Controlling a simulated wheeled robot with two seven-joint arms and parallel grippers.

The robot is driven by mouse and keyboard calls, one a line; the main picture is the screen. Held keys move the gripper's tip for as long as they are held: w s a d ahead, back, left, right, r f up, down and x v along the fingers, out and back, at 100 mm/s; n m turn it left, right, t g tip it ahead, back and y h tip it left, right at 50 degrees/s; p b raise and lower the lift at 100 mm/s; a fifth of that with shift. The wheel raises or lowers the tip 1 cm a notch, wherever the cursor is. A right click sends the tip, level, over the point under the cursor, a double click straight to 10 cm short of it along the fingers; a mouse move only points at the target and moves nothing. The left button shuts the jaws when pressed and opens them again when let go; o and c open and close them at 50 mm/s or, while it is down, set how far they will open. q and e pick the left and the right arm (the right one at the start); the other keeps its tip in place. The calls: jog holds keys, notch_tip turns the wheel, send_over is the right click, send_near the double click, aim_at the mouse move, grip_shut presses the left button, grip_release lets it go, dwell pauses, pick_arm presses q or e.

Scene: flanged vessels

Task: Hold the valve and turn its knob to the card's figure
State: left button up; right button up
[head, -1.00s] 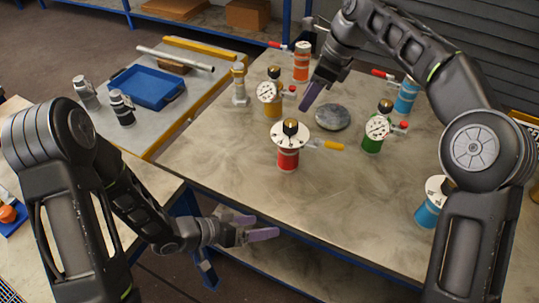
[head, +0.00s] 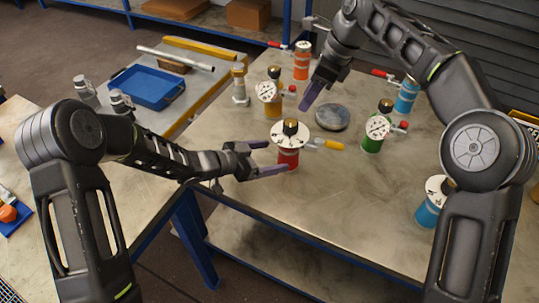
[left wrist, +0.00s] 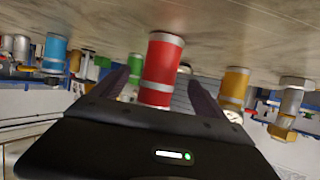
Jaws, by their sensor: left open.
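The red valve (head: 288,158) stands upright near the table's front edge, with a white marked dial, a black and brass knob (head: 290,128) on top and a yellow side lever (head: 327,144). My left gripper (head: 270,158) is open at the valve's left, with its fingers pointing at the red body. In the left wrist view the red body (left wrist: 163,72) shows upside down between the two fingers, with gaps at both sides. My right gripper (head: 312,95) hangs beyond the red valve, near a grey disc; its opening is unclear. I cannot make out a card.
A green valve (head: 373,138) stands to the right, a yellow one (head: 270,100) behind left, and orange (head: 301,62) and blue (head: 407,95) ones farther back. A grey round disc (head: 332,117) lies behind the red valve.

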aim_at(290, 153)
pick_arm(q)
jog(key=shift+w+d, duration=0.1)
jog(key=shift+w, duration=0.05)
jog(key=x, duration=0.7)
jog(key=shift+w+d+f, duration=0.15)
jog(key=shift+d, duration=0.05)
jog(key=shift+c, duration=0.4)
grip_shut()
dwell(0.6)
dwell(1.0)
